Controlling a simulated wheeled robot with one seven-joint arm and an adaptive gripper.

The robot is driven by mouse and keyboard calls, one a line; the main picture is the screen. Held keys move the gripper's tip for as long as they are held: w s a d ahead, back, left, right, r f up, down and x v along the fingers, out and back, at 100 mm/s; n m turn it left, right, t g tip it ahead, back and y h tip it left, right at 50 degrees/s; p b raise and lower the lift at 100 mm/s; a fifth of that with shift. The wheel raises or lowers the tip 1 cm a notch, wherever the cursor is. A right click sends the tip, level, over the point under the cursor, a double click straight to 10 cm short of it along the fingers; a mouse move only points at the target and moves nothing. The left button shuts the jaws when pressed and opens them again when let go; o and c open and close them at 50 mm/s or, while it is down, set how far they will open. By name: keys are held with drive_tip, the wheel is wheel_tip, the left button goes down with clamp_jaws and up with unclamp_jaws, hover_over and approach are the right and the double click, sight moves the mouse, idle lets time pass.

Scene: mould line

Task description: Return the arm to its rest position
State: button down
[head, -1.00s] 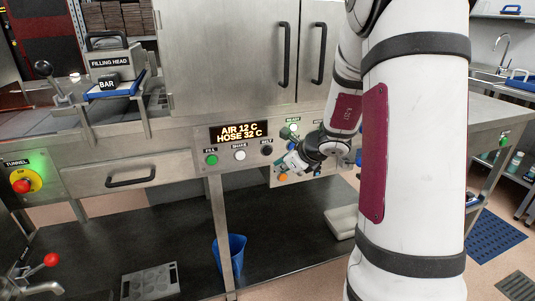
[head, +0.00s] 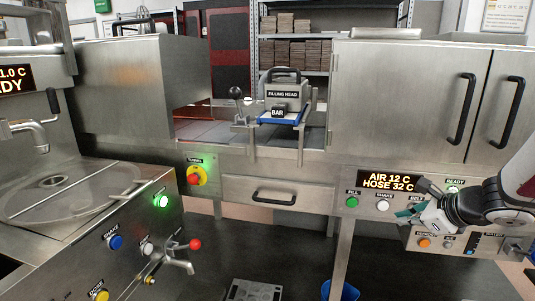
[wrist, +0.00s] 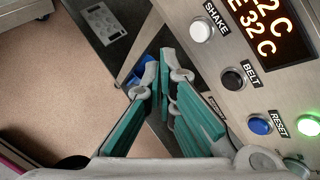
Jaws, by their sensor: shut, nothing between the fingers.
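My gripper (head: 418,213) is at the right of the head view, in front of the control panel under the tall steel cabinet. Its green-padded fingers also show in the wrist view (wrist: 160,78), with their tips together and nothing between them. The fingers are beside the panel's buttons and appear apart from them. My arm reaches in from the right edge of the head view; most of it is out of the picture.
The panel display (head: 390,182) reads AIR 12 C, HOSE 32 C. The black BELT button (wrist: 233,77) and blue RESET button (wrist: 259,125) are close by the fingers. A blue bin (head: 349,291) stands below. The filling head (head: 285,97) is at the back centre.

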drive_tip(key=s+a+r+n+g+y, duration=0.2)
drive_tip(key=s+a+r+n+g, duration=0.15)
drive_tip(key=s+a+n, duration=0.55)
drive_tip(key=s+a+r+n+g+y, duration=0.15)
drive_tip(key=s+a+r+n, duration=0.25)
drive_tip(key=s+a+n, duration=0.5)
drive_tip(key=s+f+n+g+h, duration=0.25)
drive_tip(key=s+n+h, duration=0.5)
drive_tip(key=s, duration=0.95)
wheel_tip(320, 180, up, 18)
drive_tip(key=d+n+t+y+p, duration=0.1)
drive_tip(key=t+p, duration=0.1)
drive_tip(key=p, duration=1.3)
drive_tip(key=shift+d+f+y, duration=0.15)
drive_tip(key=shift+d+y, duration=0.1)
drive_tip(key=shift+y, duration=0.05)
